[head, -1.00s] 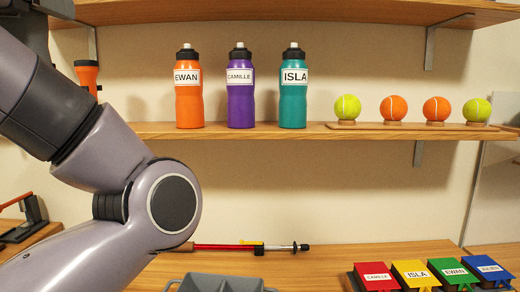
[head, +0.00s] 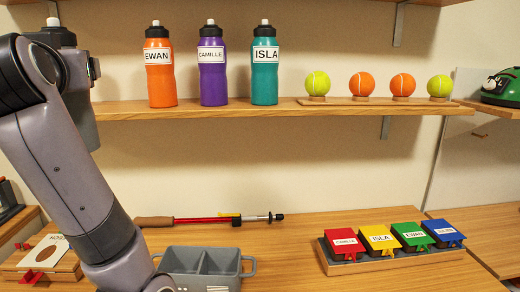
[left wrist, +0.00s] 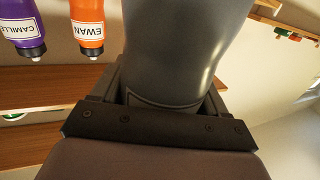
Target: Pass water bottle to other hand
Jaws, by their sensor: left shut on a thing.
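My left gripper (left wrist: 158,105) is shut on a grey water bottle (left wrist: 185,45), whose smooth body fills the middle of the left wrist view. In the head view the grey bottle (head: 81,112) stands roughly upright at the far left, with a black cap and pale nozzle on top. My left arm covers much of it and of the gripper. Other bottles stand on the shelf: orange EWAN (head: 160,80), purple CAMILLE (head: 212,80) and teal ISLA (head: 264,80). My right gripper is not in view.
The wooden shelf (head: 240,107) also holds several balls on stands. Below, the desk (head: 300,235) carries a grey two-part caddy (head: 250,266), a red rod (head: 205,219) and a tray of coloured labelled boxes (head: 350,266). The space before the shelf's middle is clear.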

